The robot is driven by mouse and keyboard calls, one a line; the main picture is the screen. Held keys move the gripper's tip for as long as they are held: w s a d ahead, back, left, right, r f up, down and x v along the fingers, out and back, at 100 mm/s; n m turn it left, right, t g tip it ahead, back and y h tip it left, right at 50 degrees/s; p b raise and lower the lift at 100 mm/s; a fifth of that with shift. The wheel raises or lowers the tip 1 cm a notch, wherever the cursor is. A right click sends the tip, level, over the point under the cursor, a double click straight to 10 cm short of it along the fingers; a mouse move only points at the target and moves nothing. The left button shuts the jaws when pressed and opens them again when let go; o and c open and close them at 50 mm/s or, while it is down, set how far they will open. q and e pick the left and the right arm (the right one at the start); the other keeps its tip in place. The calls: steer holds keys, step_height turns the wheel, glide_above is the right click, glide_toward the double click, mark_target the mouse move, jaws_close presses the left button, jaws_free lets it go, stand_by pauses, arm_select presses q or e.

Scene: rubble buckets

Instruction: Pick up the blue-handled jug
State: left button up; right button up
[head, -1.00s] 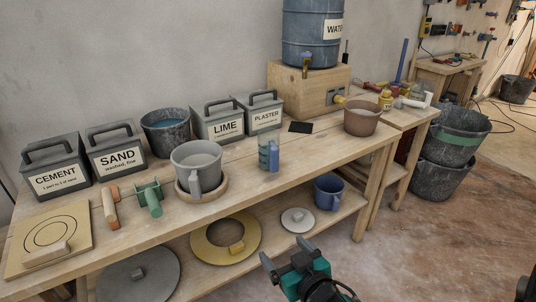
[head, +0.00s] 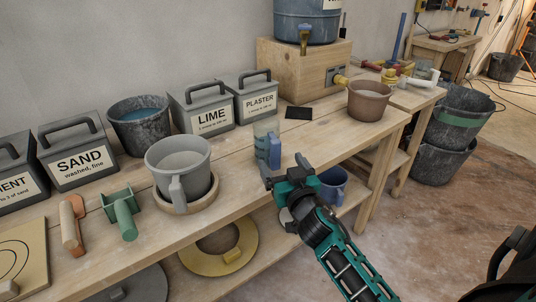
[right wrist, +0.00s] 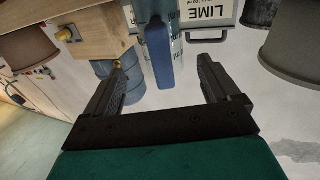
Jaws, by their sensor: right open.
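The blue-handled jug (head: 262,143) is a small clear, greenish vessel. It stands upright near the front edge of the workbench, right of the large grey mug. Its upright blue handle faces the front. My right gripper (head: 280,172) is open and empty, just in front of and slightly below the handle in the head view. In the right wrist view, the blue handle (right wrist: 159,52) shows beyond and between the open fingers (right wrist: 163,72), apart from them. Most of the jug's body is hidden behind the handle there. My left gripper is not in view.
The grey mug (head: 170,160) stands left of the jug on a wooden ring. The lime box (head: 205,114) and plaster box (head: 253,98) are behind. A brown bucket (head: 369,103) stands to the right. A blue mug (head: 333,186) sits on the lower shelf behind my right arm.

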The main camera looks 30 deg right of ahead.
steer(key=shift+f+b+x, duration=0.1)
steer(key=shift+b+x, duration=0.15)
steer(key=shift+x, duration=1.6)
steer(key=shift+f+b+x, duration=0.15)
steer(key=shift+b+x, duration=0.05)
steer(key=shift+x, duration=1.65)
steer(key=shift+a, duration=0.15)
steer(key=shift+c, duration=0.5)
jaws_close()
